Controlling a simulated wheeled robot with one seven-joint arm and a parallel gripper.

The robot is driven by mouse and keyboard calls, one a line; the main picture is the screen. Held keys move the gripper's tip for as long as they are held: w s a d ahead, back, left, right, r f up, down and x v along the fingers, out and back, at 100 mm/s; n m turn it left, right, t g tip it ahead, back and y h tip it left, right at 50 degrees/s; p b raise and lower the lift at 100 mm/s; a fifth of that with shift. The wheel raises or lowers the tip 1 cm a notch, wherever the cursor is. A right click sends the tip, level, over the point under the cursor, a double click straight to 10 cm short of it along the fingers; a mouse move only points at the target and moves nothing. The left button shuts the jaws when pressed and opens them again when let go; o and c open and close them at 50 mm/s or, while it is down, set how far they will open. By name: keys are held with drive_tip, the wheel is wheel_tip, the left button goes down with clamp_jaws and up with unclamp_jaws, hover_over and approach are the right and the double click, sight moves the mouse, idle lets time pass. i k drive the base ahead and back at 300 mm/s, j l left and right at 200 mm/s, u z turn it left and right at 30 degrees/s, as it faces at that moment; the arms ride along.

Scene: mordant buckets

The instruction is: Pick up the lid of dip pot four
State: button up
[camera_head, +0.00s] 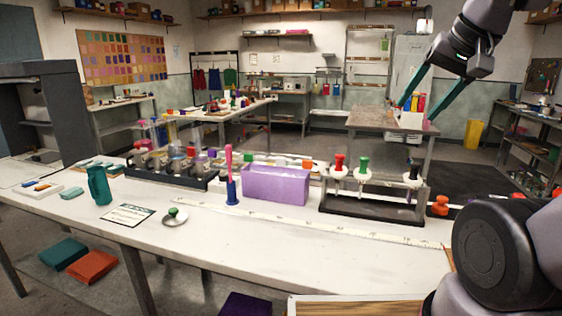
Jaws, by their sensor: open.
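My gripper (415,113) hangs at the upper right, with its two long teal fingers spread apart and nothing between them. It is above the near table and in front of the far bench. A dark rack (160,181) at the back left of the near table holds a row of pots; their numbers are too small to read. A dark stand (372,208) at the right carries pale discs with red, green and black knobs. I cannot tell which item belongs to dip pot four.
A purple box (275,185), a blue holder with a pink handle (231,190) and a teal jug (99,185) stand on the table. A pale measuring strip (320,227) runs along it. The front middle surface is clear. An orange knob (440,205) is right of the stand.

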sight(174, 217)
drive_tip(key=u, duration=1.3)
drive_tip(key=i+j, duration=0.25)
drive_tip(key=j, duration=0.15)
drive_tip(key=i+j, duration=0.25)
drive_tip(key=i+j+z, duration=0.1)
drive_tip(key=i+j, duration=0.2)
drive_tip(key=j, duration=0.2)
